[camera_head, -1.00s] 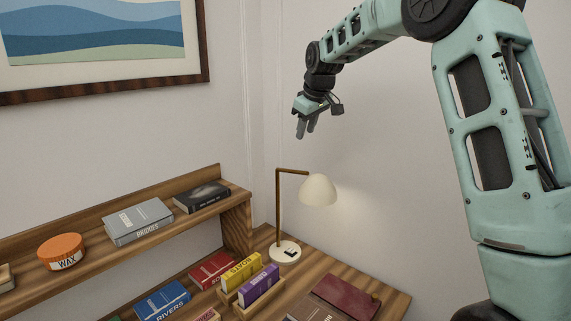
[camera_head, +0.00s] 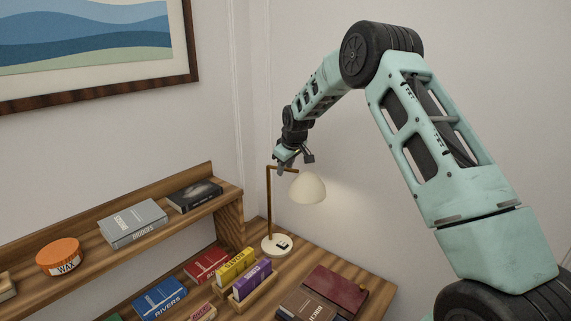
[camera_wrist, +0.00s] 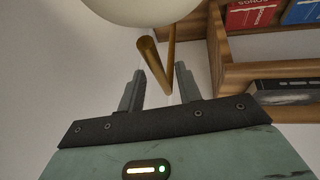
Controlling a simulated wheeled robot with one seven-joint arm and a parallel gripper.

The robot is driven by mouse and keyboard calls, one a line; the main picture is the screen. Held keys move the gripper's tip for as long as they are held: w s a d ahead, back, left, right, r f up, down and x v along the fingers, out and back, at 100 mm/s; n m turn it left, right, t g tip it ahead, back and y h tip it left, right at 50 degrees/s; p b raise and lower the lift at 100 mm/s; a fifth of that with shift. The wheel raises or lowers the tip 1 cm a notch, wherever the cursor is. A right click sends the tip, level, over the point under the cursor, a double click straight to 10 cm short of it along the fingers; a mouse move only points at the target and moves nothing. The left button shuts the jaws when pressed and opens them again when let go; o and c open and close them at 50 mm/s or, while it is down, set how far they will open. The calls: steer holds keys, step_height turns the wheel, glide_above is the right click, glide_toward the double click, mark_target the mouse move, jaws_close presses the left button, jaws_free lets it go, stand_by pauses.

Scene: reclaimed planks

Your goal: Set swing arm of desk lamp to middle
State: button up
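The desk lamp stands at the back corner of the desk, with a cream round base (camera_head: 276,245), an upright brass post (camera_head: 268,212) and a cream dome shade (camera_head: 307,188) on a short swing arm pointing right. My gripper (camera_head: 281,170) is high by the top of the post, in front of part of the swing arm. In the wrist view my gripper (camera_wrist: 160,85) is open, with the brass bar (camera_wrist: 153,62) reaching between and beyond its fingertips. I cannot tell whether they touch. The shade (camera_wrist: 145,8) is at the top edge there.
A wooden shelf (camera_head: 228,215) stands left of the lamp with books and an orange wax tin (camera_head: 59,256). On the desk (camera_head: 372,287) are a purple book (camera_head: 251,280) in a holder, other books and a dark red folder (camera_head: 335,288). White walls stand close behind.

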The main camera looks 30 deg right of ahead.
steer(key=shift+f, duration=0.1)
jaws_close()
steer(key=shift+a, duration=0.15)
steer(key=shift+w+a+m+g+h+b, duration=0.2)
steer(key=shift+a+m+h+b, duration=0.35)
steer(key=shift+a+m, duration=0.6)
steer(key=shift+w+a+m+g+h+b, duration=0.1)
steer(key=shift+a+m+g+h+b, duration=0.45)
steer(key=shift+m, duration=0.95)
steer(key=shift+w+a+m+g+h+b, duration=0.15)
steer(key=shift+a+m+h+b, duration=0.35)
steer(key=shift+a+m, duration=0.8)
steer(key=shift+d, duration=0.1)
